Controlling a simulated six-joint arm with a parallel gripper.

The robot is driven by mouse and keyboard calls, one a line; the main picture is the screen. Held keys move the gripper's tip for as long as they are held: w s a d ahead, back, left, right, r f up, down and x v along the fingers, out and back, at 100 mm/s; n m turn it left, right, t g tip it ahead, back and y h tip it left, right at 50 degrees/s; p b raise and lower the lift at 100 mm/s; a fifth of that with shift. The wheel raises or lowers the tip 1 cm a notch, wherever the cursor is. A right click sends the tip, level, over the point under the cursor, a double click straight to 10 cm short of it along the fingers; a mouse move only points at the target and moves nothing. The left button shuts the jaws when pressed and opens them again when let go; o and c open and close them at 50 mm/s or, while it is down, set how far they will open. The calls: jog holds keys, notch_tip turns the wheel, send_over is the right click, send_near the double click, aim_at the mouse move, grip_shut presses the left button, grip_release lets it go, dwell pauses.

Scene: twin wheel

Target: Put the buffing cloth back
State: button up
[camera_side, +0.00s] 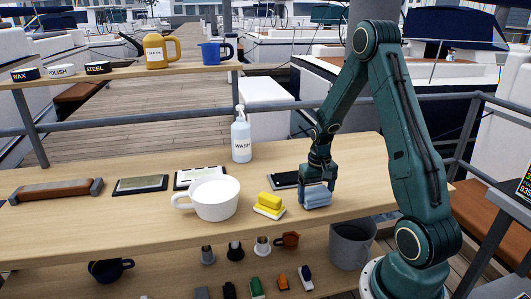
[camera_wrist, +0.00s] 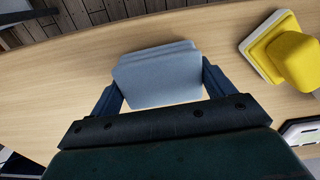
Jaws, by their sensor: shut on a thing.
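The buffing cloth, a folded light blue-grey pad (camera_side: 317,197), is between the fingers of my gripper (camera_side: 317,188) at the right part of the table. It also shows in the wrist view (camera_wrist: 155,75), with a dark blue finger on each side of it. My gripper is shut on the cloth. The cloth is at or very near the table top; I cannot tell whether it touches. A yellow sponge-like block on a white and yellow base (camera_side: 269,205) is just left of the cloth; it also shows in the wrist view (camera_wrist: 285,50).
A dark flat tray (camera_side: 284,180) lies behind the cloth. A white mug (camera_side: 212,198), a wash bottle (camera_side: 241,138) and flat plates (camera_side: 140,184) stand to the left. A lower shelf (camera_side: 180,285) holds several small items. A grey bucket (camera_side: 352,245) is below the table's right end.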

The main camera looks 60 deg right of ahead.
jog(key=shift+f, duration=0.35)
dwell(0.4)
jog(key=o, duration=0.9)
jog(key=shift+r, duration=0.1)
notch_tip(320, 180, up, 14)
jog(key=shift+f, duration=0.2)
dwell(0.5)
